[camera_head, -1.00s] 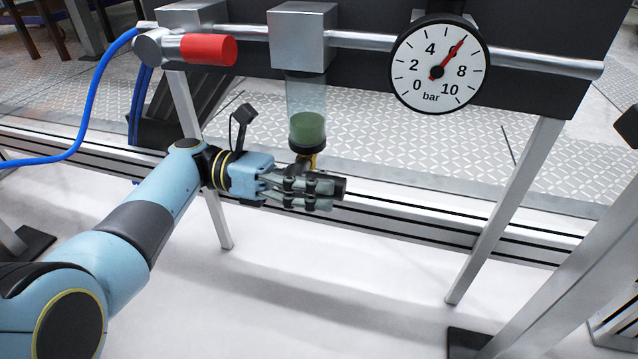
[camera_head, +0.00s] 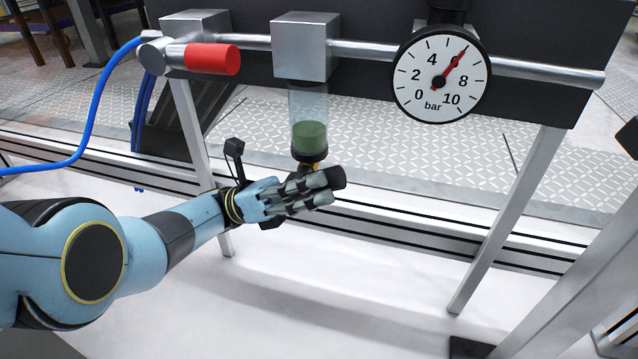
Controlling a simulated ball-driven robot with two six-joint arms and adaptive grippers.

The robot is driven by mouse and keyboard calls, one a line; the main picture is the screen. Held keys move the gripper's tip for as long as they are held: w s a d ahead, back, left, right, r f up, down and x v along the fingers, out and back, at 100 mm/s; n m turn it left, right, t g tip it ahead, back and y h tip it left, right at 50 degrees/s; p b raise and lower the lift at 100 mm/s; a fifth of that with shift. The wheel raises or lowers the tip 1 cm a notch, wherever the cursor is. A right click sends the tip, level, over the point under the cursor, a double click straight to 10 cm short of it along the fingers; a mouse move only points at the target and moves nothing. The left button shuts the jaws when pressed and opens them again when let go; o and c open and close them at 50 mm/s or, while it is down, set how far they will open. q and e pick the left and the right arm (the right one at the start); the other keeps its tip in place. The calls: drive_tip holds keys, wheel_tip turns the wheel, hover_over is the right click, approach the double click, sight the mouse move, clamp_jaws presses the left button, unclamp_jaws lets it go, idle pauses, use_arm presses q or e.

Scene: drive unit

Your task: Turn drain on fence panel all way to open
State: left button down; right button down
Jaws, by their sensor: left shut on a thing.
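The drain hangs below a clear bowl (camera_head: 309,115) with green liquid (camera_head: 309,138) in its lower part. A small brass piece shows under the bowl, and a dark handle end (camera_head: 336,177) sticks out past my fingertips. My left gripper (camera_head: 306,194) is shut on this drain handle, just under the bowl. The handle slopes up to the right. The fingers hide most of it. My right gripper is not in view.
A metal block (camera_head: 304,45) sits above the bowl on a horizontal pipe. A round gauge (camera_head: 441,76) reads about 6 to 7 bar. A red-handled valve (camera_head: 211,59) and blue hose (camera_head: 93,110) are at left. Slanted metal legs stand either side.

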use_arm(q)
drive_tip(key=c, duration=1)
unclamp_jaws()
drive_tip(key=shift+o, duration=0.2)
